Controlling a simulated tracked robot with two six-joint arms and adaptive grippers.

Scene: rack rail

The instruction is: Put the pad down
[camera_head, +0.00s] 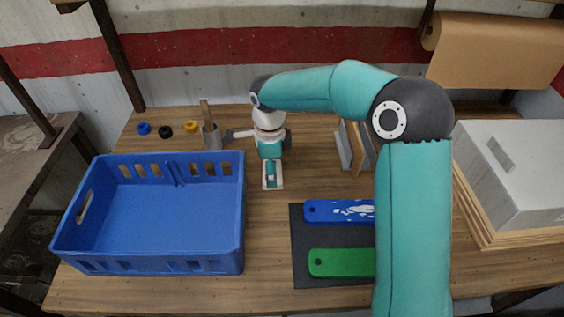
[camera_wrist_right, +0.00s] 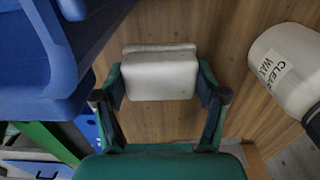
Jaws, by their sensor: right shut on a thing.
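The pad (camera_wrist_right: 160,77) is a pale block with a thinner layer along its far edge in the right wrist view. My right gripper (camera_wrist_right: 160,98) has a finger on each side of it and is shut on it. In the head view the right gripper (camera_head: 271,172) points down just right of the blue crate, with the pad's pale edge (camera_head: 272,187) showing around its tips. Wooden tabletop lies beneath the pad; I cannot tell whether they touch. My left gripper is not in view.
A blue crate (camera_head: 240,215) stands to the left. A dark mat (camera_head: 299,238) holds a blue bar (camera_head: 338,211) and a green bar (camera_head: 340,263). A grey cup (camera_head: 211,137) stands behind; a white CLEAR WAX container (camera_wrist_right: 285,65) is near the gripper. Bare wood surrounds the pad.

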